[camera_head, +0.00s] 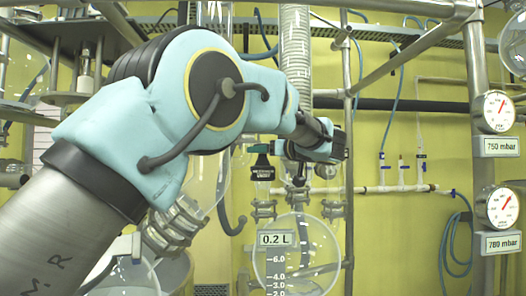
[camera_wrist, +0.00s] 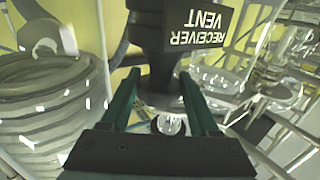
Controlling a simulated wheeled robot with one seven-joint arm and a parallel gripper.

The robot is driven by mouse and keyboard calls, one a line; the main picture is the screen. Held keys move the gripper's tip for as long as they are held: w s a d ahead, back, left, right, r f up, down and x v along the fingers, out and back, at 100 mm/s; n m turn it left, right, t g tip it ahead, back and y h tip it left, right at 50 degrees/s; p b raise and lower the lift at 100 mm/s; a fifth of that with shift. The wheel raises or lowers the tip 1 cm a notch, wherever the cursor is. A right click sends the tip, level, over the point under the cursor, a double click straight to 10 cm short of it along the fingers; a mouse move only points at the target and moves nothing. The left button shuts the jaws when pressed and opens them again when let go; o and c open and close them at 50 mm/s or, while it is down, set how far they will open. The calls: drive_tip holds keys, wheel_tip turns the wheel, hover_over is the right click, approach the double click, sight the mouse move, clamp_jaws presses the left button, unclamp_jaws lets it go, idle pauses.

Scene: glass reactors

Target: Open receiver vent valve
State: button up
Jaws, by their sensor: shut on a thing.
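The receiver vent valve has a dark knob (camera_head: 262,160) and a black label in the head view, left of my wrist. In the wrist view the black knob (camera_wrist: 152,62) and its plate reading RECEIVER VENT (camera_wrist: 202,38), seen upside down, fill the top middle. My gripper (camera_wrist: 160,92) has its two dark green fingers on either side of the knob's narrower lower part and is shut on it. In the head view my gripper (camera_head: 270,150) reaches the knob from the right. The valve's inner position is hidden.
A round glass flask (camera_head: 297,254) marked 0.2 L hangs below the valve. A ribbed column (camera_head: 295,50) stands behind my wrist; coils (camera_wrist: 45,110) lie close at left in the wrist view. Metal posts and two gauges (camera_head: 497,112) (camera_head: 498,207) stand at right.

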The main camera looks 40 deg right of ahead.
idle(0.5)
drive_tip(key=o, duration=1.1)
drive_tip(key=m+g+h, duration=0.1)
drive_tip(key=m+h, duration=0.1)
drive_tip(key=h, duration=0.1)
drive_tip(key=m+g+h, duration=0.1)
drive_tip(key=m+h, duration=0.1)
drive_tip(key=h, duration=0.2)
drive_tip(key=shift+a+m, duration=0.1)
drive_tip(key=shift+m, duration=0.2)
drive_tip(key=m+g+h, duration=0.1)
drive_tip(key=h+b, duration=0.1)
drive_tip(key=m+g+h+b, duration=0.1)
drive_tip(key=shift+w+f+m+g, duration=0.15)
drive_tip(key=shift+f+m+g, duration=0.1)
drive_tip(key=shift+m+g, duration=0.05)
drive_tip(key=m+g+h+b, duration=0.2)
drive_tip(key=b, duration=0.3)
drive_tip(key=shift+f, duration=0.1)
drive_tip(key=shift+m+g+h+b, duration=0.3)
drive_tip(key=shift+g+h+b, duration=0.2)
drive_tip(key=shift+b, duration=0.65)
drive_tip(key=shift+m+g+b, duration=0.3)
drive_tip(key=shift+g+b, duration=0.1)
drive_tip(key=shift+b, duration=0.65)
